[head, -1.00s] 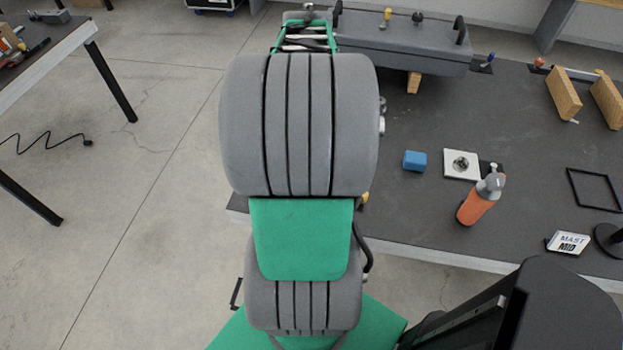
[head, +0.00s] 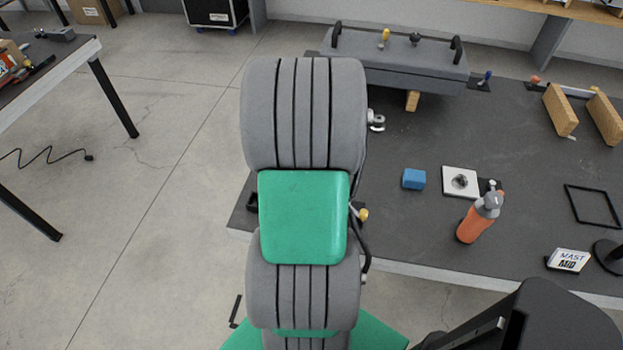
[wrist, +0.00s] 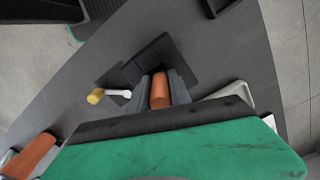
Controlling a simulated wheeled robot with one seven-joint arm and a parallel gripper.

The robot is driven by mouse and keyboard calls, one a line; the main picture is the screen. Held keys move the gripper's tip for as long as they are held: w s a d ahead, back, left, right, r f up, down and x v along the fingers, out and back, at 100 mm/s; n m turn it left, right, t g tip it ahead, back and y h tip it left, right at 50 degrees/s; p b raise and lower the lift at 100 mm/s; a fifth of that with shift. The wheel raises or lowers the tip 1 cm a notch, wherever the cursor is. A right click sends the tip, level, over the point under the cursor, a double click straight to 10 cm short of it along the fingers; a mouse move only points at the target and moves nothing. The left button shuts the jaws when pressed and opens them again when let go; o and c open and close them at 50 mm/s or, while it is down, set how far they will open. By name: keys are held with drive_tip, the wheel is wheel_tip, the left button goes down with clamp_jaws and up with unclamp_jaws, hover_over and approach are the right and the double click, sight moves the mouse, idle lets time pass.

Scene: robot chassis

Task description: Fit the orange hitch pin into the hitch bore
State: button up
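In the wrist view my gripper (wrist: 160,84) has its two grey fingers closed on the sides of an orange cylinder, which looks like the hitch pin (wrist: 159,94). Beyond the fingertips lies a dark block with flat plates (wrist: 155,55) on the grey table. I cannot tell whether this is the hitch or whether the pin touches it, and no bore is clearly visible. A yellow knob on a pale rod (wrist: 95,97) is just left of the fingers. The yellow knob also shows in the head view (head: 363,215), right of my arm. My arm hides the gripper and pin there.
On the dark table (head: 400,230) are a blue block (head: 414,179), a white square plate (head: 453,176), an orange bottle (head: 475,222) and a black frame (head: 592,205). A grey chassis body (head: 400,68) stands at the back.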

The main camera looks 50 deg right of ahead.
drive_tip(key=o, duration=0.4)
drive_tip(key=shift+c, duration=0.2)
wheel_tip(320, 180, up, 12)
drive_tip(key=shift+r+b, duration=0.1)
drive_tip(key=shift+b, duration=0.45)
drive_tip(key=shift+w+a+r, duration=0.1)
drive_tip(key=shift+w+a, duration=0.05)
drive_tip(key=shift+a, duration=0.1)
drive_tip(key=w+a+n+t, duration=0.1)
drive_tip(key=w+a+n, duration=0.6)
drive_tip(key=a, duration=0.6)
drive_tip(key=a+n+t, duration=0.2)
drive_tip(key=a+n, duration=0.9)
drive_tip(key=a, duration=0.7)
drive_tip(key=shift+s+a+f, duration=0.2)
drive_tip(key=shift+a+f, duration=0.1)
drive_tip(key=shift+f, duration=0.15)
